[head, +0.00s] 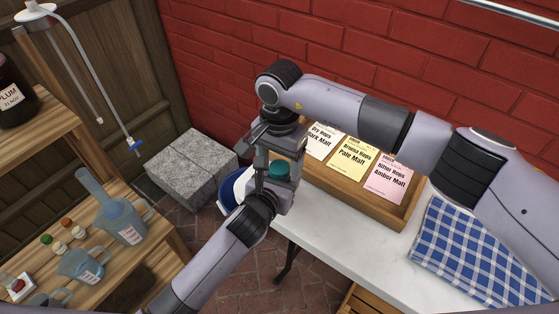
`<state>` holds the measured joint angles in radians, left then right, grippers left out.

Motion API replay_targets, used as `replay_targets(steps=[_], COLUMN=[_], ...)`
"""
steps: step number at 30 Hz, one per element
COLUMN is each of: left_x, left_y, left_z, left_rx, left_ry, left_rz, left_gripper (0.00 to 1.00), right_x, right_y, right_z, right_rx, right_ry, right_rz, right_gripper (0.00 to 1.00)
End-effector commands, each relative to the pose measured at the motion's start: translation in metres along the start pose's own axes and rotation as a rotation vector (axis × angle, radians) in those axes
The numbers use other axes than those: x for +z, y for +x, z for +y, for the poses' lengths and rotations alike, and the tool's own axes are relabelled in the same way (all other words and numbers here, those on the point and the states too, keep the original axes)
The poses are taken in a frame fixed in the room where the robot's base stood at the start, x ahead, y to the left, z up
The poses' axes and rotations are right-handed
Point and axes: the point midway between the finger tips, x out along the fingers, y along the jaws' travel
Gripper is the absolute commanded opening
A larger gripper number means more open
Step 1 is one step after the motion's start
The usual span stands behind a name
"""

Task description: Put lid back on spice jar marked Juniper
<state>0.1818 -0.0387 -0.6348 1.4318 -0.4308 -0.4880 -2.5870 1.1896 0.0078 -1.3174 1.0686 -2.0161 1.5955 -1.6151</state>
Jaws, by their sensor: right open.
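My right gripper (266,155) is open and points down over the left end of the white table. My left gripper (276,192) comes up from below and meets it there, so the two overlap in the picture. A teal round thing (279,169), like a lid, shows between them. I cannot tell whether the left gripper is shut on anything, nor whether a jar is under the teal top. No Juniper label is readable. Two small jars, one with a green lid (46,239) and one with an orange lid (66,222), stand on the left shelf.
A wooden tray (400,222) with malt cards and a blue checked cloth (475,255) lie on the white table (330,240). A blue-rimmed vessel (230,187) is behind the grippers. Jugs (122,222) stand on the left shelf. A stone block (190,165) sits on the floor.

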Motion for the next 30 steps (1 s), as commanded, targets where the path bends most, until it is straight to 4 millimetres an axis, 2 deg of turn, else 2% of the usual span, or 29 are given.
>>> replay_targets(steps=[10, 17, 18, 20, 30], left_x=[0.000, 0.000, 0.000, 0.000, 0.000], left_y=[0.000, 0.000, 0.000, 0.000, 0.000], left_z=[0.000, 0.000, 0.000, 0.000, 0.000], left_rx=[0.000, 0.000, 0.000, 0.000, 0.000], left_ry=[0.000, 0.000, 0.000, 0.000, 0.000], left_rz=[0.000, 0.000, 0.000, 0.000, 0.000], left_gripper=[0.00, 0.00, 0.00, 0.00, 0.00], right_x=[-0.001, 0.000, 0.000, 0.000, -0.001], right_y=[-0.041, -0.043, -0.043, -0.044, -0.074], right_z=[0.000, 0.000, 0.000, 0.000, -0.001], right_rx=[-0.001, 0.000, 0.000, 0.000, -0.002], right_ry=[0.000, 0.000, 0.000, -0.004, -0.241], right_rz=[0.003, 0.000, 0.000, 0.000, 0.000], right_gripper=[0.71, 0.71, 0.68, 0.68, 0.68])
